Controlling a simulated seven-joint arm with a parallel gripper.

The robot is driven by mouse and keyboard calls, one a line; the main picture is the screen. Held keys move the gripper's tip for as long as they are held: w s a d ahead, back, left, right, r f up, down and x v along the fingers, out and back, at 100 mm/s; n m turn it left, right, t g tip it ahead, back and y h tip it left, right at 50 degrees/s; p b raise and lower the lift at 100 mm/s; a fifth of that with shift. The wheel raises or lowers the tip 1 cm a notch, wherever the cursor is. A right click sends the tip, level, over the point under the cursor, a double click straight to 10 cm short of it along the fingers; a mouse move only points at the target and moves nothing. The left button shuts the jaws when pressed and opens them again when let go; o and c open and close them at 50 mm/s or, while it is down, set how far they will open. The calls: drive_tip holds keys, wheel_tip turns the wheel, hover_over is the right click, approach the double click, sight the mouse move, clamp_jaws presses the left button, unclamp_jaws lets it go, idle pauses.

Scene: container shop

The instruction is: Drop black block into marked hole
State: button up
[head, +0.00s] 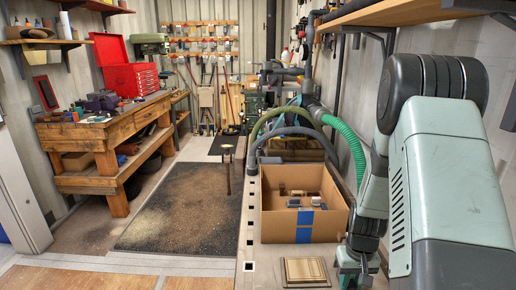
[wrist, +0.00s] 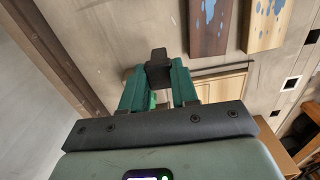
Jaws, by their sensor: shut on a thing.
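My gripper (wrist: 158,78) has green fingers and is shut on a black block (wrist: 159,67), whose upper part sticks out between the fingertips. In the head view my gripper (head: 357,262) is low at the right, to the right of the wooden framed panel; the block cannot be made out there. The marked hole (head: 249,266) is a dark square with a white outline at the bench's left edge, left of the panel. It also shows in the wrist view (wrist: 291,83), to the right of the block and apart from it.
A row of dark square holes (head: 250,210) runs along the bench edge. An open cardboard box (head: 289,230) with blue tape holds several small things. The wooden panel (head: 306,270) lies in front of it. Two blue-splotched boards (wrist: 210,25) (wrist: 264,25) lie near my gripper.

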drive_tip(key=shift+w, duration=0.1)
idle(0.3)
drive_tip(key=w+a, duration=0.6)
drive_tip(key=a, duration=0.1)
drive_tip(key=w+a, duration=0.3)
drive_tip(key=a, duration=0.1)
drive_tip(key=shift+w+a+r, duration=0.1)
drive_tip(key=shift+w+r, duration=0.1)
drive_tip(key=shift+w, duration=0.1)
drive_tip(key=w+a+r, duration=0.1)
drive_tip(key=w+a, duration=0.2)
drive_tip(key=a, duration=0.5)
drive_tip(key=w+a, duration=0.2)
drive_tip(key=a, duration=0.6)
drive_tip(key=shift+w+f, duration=0.1)
drive_tip(key=shift+f, duration=2.5)
drive_tip(key=shift+f, duration=1.9)
drive_tip(key=o, duration=1.1)
drive_tip(key=shift+c, duration=0.2)
